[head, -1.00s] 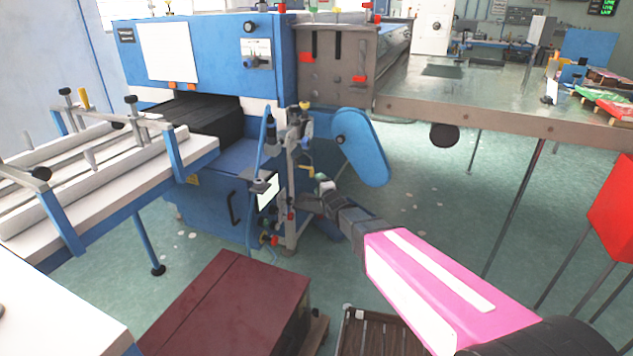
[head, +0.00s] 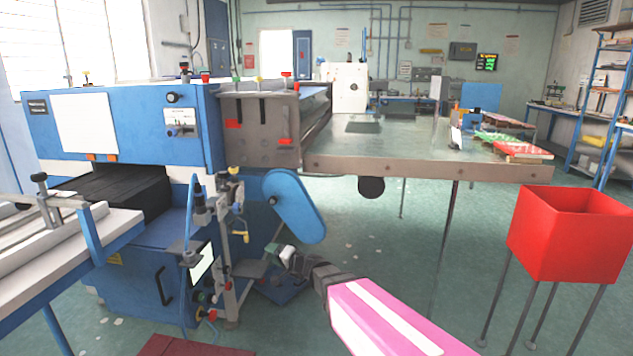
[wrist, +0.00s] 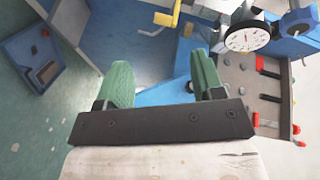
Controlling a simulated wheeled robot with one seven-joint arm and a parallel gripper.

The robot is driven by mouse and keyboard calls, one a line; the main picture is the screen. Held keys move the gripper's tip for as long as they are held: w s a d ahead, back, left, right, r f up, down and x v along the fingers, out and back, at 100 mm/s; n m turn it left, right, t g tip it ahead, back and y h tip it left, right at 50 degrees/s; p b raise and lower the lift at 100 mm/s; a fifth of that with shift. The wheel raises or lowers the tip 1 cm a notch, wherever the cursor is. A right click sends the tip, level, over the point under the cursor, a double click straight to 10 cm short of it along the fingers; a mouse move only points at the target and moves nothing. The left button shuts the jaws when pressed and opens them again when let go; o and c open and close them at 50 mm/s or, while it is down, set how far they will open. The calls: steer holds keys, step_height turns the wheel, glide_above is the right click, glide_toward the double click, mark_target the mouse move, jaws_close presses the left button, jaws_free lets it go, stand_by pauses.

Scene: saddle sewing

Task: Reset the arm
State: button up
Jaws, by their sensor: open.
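My gripper (wrist: 162,85) shows in the wrist view with two green fingers set well apart and nothing between them. In the head view my pink and white arm reaches in from the bottom, and its gripper end (head: 287,255) is small, in front of the blue machine (head: 130,240). The gripper appears empty. From these views I cannot tell the exact gap between the fingers and the machine.
A pressure gauge (wrist: 244,39) and a yellow handle (wrist: 165,18) show close by in the wrist view. A metal table (head: 400,145) stands behind at the right. A red bin (head: 565,245) on thin legs stands right. Open floor lies beneath the table.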

steer(key=s+d+f+g+h, duration=0.3)
steer(key=s+d+h, duration=0.1)
steer(key=d, duration=0.7)
steer(key=s+d+f+n+g+h, duration=0.1)
steer(key=s+d+f+g+h, duration=0.2)
steer(key=d, duration=0.9)
steer(key=s+d+f+n+g+h, duration=0.1)
steer(key=s+d+f+g+h, duration=0.2)
steer(key=s+d+h, duration=0.4)
steer(key=s+d+f, duration=0.1)
steer(key=s+d, duration=0.1)
steer(key=d, duration=0.2)
steer(key=shift+s+d, duration=0.15)
steer(key=shift+f, duration=0.1)
